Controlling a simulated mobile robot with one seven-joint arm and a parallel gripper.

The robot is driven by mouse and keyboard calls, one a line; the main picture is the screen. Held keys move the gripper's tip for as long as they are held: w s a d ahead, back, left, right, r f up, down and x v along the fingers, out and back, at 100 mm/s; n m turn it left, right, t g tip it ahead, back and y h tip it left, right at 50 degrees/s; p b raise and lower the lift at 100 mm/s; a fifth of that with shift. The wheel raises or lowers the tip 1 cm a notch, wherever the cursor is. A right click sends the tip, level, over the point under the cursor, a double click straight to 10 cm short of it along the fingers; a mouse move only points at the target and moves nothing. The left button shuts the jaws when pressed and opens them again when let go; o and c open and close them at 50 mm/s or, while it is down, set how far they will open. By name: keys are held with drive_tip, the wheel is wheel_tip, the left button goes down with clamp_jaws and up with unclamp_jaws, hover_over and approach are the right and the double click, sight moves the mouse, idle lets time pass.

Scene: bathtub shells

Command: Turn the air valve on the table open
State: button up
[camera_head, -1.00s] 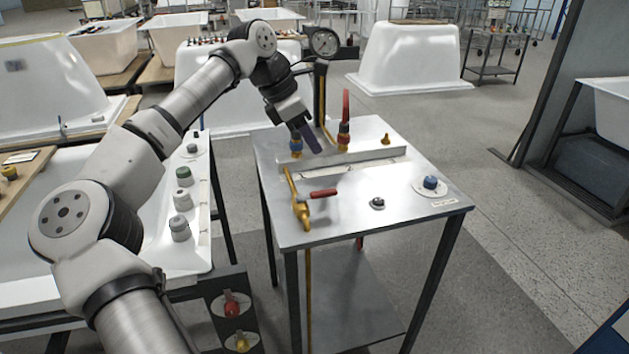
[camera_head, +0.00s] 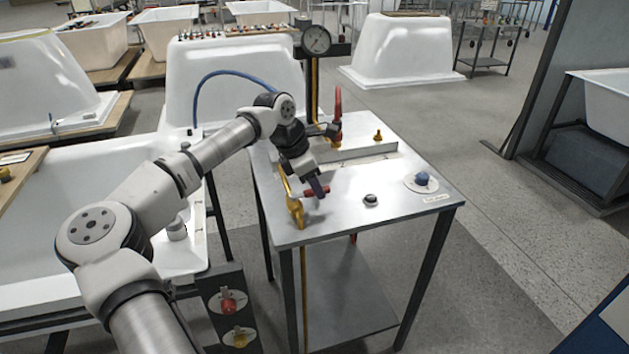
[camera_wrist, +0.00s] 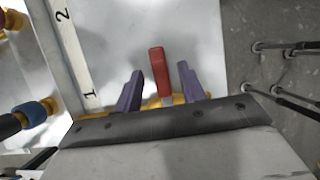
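The air valve is a brass fitting (camera_head: 296,212) with a red lever handle (camera_head: 314,191) near the left front edge of the metal table (camera_head: 390,206). My gripper (camera_head: 318,187) is directly over the handle, pointing down. In the wrist view, my gripper (camera_wrist: 161,90) is open, with one purple finger on each side of the red handle (camera_wrist: 159,70). Gaps show between the handle and both fingers, wider on the left. Part of the brass body is hidden behind my gripper.
A pressure gauge (camera_head: 316,40) stands on a post at the table's back. A blue knob (camera_head: 422,178), a small dark knob (camera_head: 370,199) and a brass fitting (camera_head: 378,136) are also on the table. A white tub (camera_head: 95,175) lies left.

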drive_tip(key=shift+d+f, duration=0.1)
drive_tip(key=shift+f, duration=0.05)
drive_tip(key=shift+c, duration=0.3)
clamp_jaws()
